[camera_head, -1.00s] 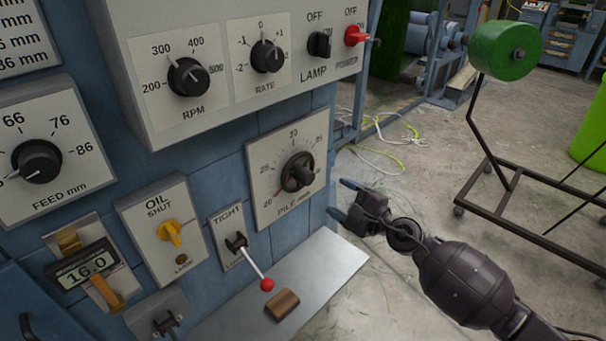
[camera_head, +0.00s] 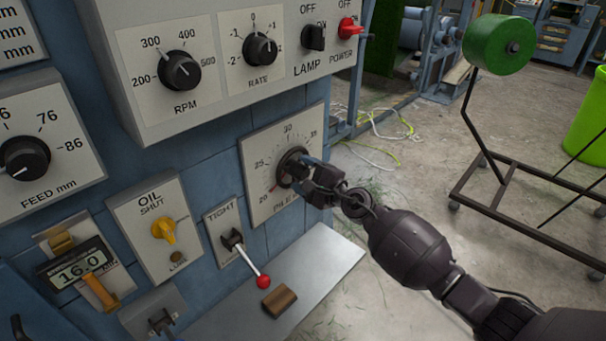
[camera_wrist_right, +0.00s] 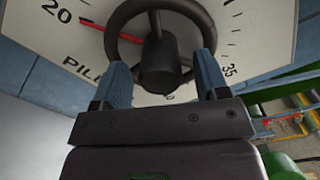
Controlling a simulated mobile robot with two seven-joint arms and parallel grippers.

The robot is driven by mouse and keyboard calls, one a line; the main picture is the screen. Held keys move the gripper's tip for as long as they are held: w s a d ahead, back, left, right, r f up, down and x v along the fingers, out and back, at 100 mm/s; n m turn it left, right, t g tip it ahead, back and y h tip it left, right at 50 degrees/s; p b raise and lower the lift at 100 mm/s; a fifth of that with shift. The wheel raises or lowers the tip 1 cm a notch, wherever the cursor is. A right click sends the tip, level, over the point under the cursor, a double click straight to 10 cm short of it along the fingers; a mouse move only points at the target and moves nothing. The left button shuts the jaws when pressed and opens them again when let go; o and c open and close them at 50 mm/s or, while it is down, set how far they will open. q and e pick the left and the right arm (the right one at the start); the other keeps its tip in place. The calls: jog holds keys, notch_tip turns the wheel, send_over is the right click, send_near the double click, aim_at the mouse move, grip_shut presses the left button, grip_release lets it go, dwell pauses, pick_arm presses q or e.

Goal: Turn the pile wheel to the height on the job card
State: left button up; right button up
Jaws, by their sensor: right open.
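The pile wheel (camera_head: 285,172) is a dark handwheel with a hub on a pale dial plate (camera_head: 259,200) marked 20 to 35. In the right wrist view the wheel (camera_wrist_right: 194,14) fills the top and its red pointer (camera_wrist_right: 108,27) points close to 20. My right gripper (camera_head: 302,172) is at the wheel's front. In the wrist view its two blue fingers (camera_wrist_right: 162,82) stand apart on either side of the hub, over the lower rim; contact is unclear. The job card cannot be told for certain; a card at the top left (camera_head: 18,42) shows only cut-off "mm" lines. My left gripper is out of view.
Left of the dial are a tight lever with a red knob (camera_head: 263,282), a yellow oil knob (camera_head: 164,229) and a display reading 16.0 (camera_head: 82,269). A silver shelf (camera_head: 318,255) with a brown block (camera_head: 279,300) lies below. A control box (camera_head: 223,84) overhangs above.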

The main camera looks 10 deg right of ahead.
jog(key=shift+w+a, duration=0.1)
jog(key=shift+w, duration=0.1)
jog(key=c, duration=0.9)
jog(key=shift+c, duration=0.2)
